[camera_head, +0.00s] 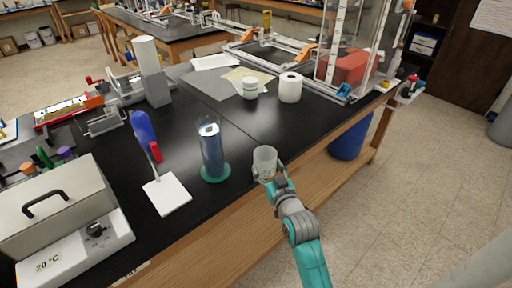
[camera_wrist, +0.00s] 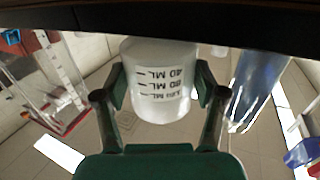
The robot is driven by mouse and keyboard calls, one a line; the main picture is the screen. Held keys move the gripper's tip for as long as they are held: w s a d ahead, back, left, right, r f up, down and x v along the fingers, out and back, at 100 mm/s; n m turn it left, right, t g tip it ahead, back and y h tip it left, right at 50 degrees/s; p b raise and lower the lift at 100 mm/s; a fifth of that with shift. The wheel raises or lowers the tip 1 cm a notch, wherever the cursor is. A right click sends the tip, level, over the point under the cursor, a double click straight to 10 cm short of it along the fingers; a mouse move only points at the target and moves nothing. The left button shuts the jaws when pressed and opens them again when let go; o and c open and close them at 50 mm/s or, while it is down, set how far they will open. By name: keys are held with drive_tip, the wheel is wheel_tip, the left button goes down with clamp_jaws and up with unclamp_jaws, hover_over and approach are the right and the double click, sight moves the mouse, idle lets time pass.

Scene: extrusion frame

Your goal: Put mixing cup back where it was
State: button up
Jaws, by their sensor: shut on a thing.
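The mixing cup (camera_head: 265,160) is a translucent whitish cup with volume marks. My gripper (camera_head: 268,176) is shut on it at the front edge of the black bench. In the wrist view the cup (camera_wrist: 158,85) sits between the two fingers of my gripper (camera_wrist: 160,92), its printed ML scale facing the camera. In the head view it looks upright. I cannot tell whether the cup touches the bench top or is held just off it.
A tall clear cylinder on a green base (camera_head: 212,150) stands left of the cup. A white pad (camera_head: 167,194), a water bath (camera_head: 65,225), a white jar (camera_head: 250,88) and a paper roll (camera_head: 290,88) are on the bench (camera_head: 240,135). Bare bench lies behind the cup.

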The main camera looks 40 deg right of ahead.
drive_tip(key=x, duration=1.1)
drive_tip(key=shift+w+r, duration=0.1)
drive_tip(key=shift+r, duration=0.2)
drive_tip(key=shift+f, duration=0.1)
drive_tip(key=shift+f, duration=0.15)
drive_tip(key=o, duration=1)
drive_tip(key=shift+r, duration=0.2)
drive_tip(key=v, duration=1.2)
drive_tip(key=shift+f, duration=0.1)
